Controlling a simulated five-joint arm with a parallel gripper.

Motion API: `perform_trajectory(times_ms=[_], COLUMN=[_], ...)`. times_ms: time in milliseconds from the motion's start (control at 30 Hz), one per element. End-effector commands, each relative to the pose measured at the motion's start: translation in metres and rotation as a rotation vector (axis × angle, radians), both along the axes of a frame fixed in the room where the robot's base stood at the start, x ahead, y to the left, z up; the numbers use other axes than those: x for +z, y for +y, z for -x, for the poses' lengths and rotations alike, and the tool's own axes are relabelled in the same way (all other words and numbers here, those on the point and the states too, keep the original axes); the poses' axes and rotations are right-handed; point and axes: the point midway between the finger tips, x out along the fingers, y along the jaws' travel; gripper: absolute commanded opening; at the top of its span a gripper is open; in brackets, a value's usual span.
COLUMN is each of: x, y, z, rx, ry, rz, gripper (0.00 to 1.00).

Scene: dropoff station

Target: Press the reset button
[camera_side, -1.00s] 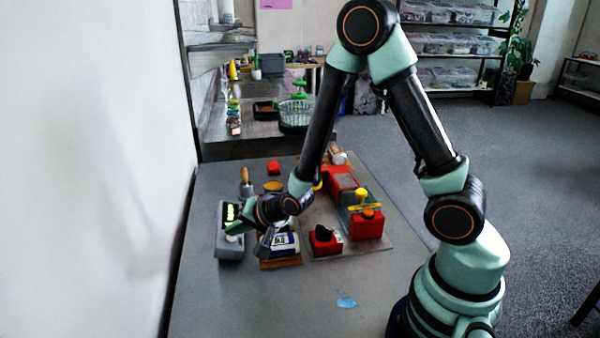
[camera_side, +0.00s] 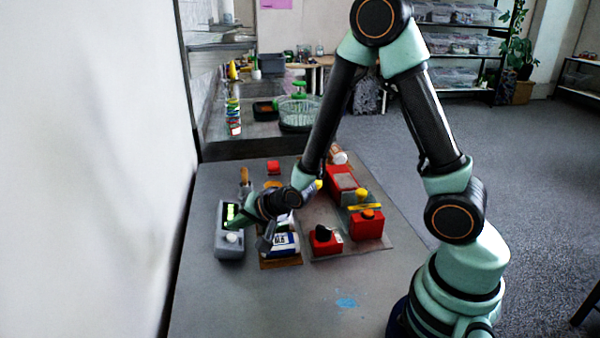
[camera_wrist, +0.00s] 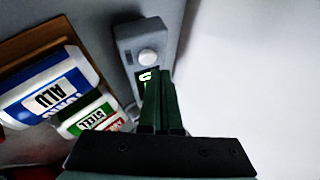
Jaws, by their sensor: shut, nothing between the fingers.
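A grey box (camera_side: 230,249) with a round white button (camera_side: 232,238) and a lit green display stands at the left of the table. In the wrist view the same box (camera_wrist: 129,38) and button (camera_wrist: 148,57) are seen beyond my fingertips. My gripper (camera_side: 238,222) is shut and empty, over the display end of the box. In the wrist view my gripper (camera_wrist: 163,78) covers part of the green display (camera_wrist: 146,75). The button is uncovered in both views, and I see no contact with it. No label reading reset is legible.
Labelled blocks (camera_side: 281,244) sit on a brown tray (camera_side: 282,264) just right of the box.

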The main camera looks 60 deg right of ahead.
Motion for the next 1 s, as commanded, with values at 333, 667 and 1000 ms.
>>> perform_trajectory(times_ms=[333,667,1000], x=[0.006,0.035,0.048], y=[-0.001,-0.008,-0.011], z=[0.001,0.007,0.011], rx=[-0.002,-0.01,-0.015], ry=[-0.002,-0.005,0.0], rz=[0.001,0.007,0.011], gripper=[0.0,0.0,0.0])
